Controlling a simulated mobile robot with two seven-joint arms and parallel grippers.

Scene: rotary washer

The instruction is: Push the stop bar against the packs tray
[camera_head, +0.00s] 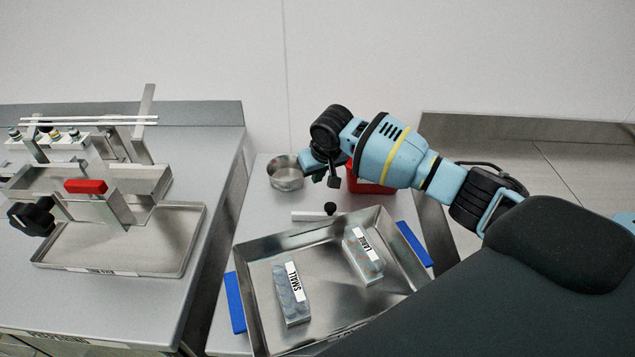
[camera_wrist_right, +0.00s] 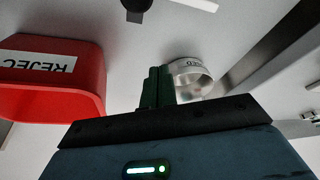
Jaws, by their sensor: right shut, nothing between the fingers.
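The packs tray (camera_head: 262,248) is a metal tray with blue side handles on the middle table. It holds a pack marked SMALL (camera_head: 292,295) and a pack marked LARGE (camera_head: 362,256). The stop bar (camera_head: 305,215) is a pale bar with a black knob (camera_head: 331,208), lying behind the tray's far edge with a small gap. What looks like the bar (camera_wrist_right: 203,5) and its knob (camera_wrist_right: 137,6) are cut off at the top of the right wrist view. My right gripper (camera_head: 318,177) is shut and empty, beyond the bar; its green fingers (camera_wrist_right: 157,87) show in the wrist view.
A round metal bowl (camera_head: 285,174) stands left of my right gripper; a red REJECT bin (camera_head: 369,186) is close on its right. A left bench carries a metal fixture with a red block (camera_head: 86,186) and a shallow tray (camera_head: 165,262). A metal surface lies at the right.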

